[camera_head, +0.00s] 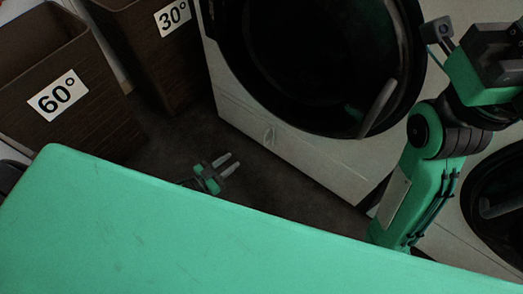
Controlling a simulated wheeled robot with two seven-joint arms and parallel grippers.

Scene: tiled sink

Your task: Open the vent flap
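The front-loading machine (300,150) has a pale front and a large round dark door. A small faint rounded mark (269,135) shows low on its front; I cannot tell whether it is the vent flap. No flap is clearly seen standing open. My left gripper (230,161) is low in front of the machine, left of that mark. Its two pale fingers are apart with nothing between them, pointing up and right in the picture. My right arm stands at the right in front of the machines; its gripper end (440,32) is near the top right, its fingers unclear.
Two brown bins stand at the left, one labelled 60° (100,125) and one labelled 30° (150,60). A second machine with a dark round door (492,232) is at the right. My green body covers the lower picture. Dark floor (190,125) is free between bins and machine.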

